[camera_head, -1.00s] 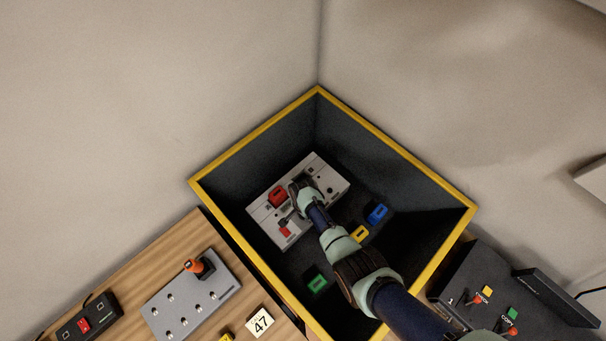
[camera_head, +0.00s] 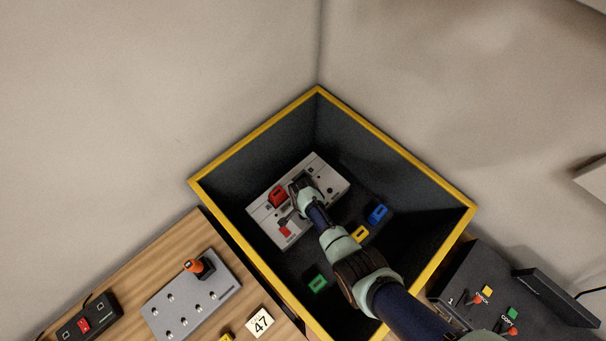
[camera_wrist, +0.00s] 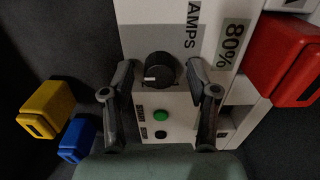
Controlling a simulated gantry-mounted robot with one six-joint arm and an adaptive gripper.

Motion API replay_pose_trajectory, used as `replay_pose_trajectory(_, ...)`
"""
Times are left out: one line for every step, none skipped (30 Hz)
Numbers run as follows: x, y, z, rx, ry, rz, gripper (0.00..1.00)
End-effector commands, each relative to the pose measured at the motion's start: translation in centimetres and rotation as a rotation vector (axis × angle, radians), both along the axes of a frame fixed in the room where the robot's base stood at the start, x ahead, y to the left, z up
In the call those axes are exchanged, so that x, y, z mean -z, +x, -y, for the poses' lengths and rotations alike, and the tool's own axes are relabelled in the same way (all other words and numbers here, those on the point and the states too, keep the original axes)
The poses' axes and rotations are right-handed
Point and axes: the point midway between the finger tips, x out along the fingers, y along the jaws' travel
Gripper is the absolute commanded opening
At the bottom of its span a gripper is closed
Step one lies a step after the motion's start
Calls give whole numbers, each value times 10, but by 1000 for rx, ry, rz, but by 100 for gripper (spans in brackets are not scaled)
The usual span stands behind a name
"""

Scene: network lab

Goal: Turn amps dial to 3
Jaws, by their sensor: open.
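In the wrist view, the amps dial (camera_wrist: 159,71) is a round black knob with a white pointer mark, beside the printed word AMPS on a pale panel (camera_wrist: 144,14). The mark points toward the picture's left; no number can be read at it. My gripper (camera_wrist: 160,75) is open, with one finger on each side of the dial. I cannot tell whether either finger touches it. In the head view, my gripper (camera_head: 297,186) is over the grey-white device (camera_head: 325,168) inside the bin and hides the dial.
The device lies in a dark bin with a yellow rim (camera_head: 250,140). A red block (camera_head: 277,196) sits on the device. Blue (camera_head: 377,214), yellow (camera_head: 360,234) and green (camera_head: 317,283) blocks lie on the bin floor. An "80%" label (camera_wrist: 233,45) is near the dial.

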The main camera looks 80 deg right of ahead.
Motion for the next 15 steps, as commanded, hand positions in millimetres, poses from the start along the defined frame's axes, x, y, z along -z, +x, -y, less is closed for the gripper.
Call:
replay_pose_trajectory(-2,0,0,0,-2,1,59)
replay_pose_trajectory(-4,1,1,0,-2,1,59)
replay_pose_trajectory(-7,1,1,0,-2,1,59)
replay_pose_trajectory(-10,1,1,0,-2,2,59)
replay_pose_trajectory(-14,1,1,0,-2,2,59)
replay_pose_trajectory(-21,1,1,0,-2,2,59)
replay_pose_trajectory(-26,1,1,0,-4,3,59)
replay_pose_trajectory(-32,0,0,0,-4,3,59)
replay_pose_trajectory(-43,1,1,0,-5,4,59)
replay_pose_trajectory(-50,1,1,0,-5,4,59)
replay_pose_trajectory(-58,1,1,0,-5,4,59)
replay_pose_trajectory(-68,1,1,0,-4,3,59)
replay_pose_trajectory(-75,1,1,0,-4,3,59)
replay_pose_trajectory(-83,1,1,0,-4,3,59)
replay_pose_trajectory(-91,0,1,0,-4,3,59)
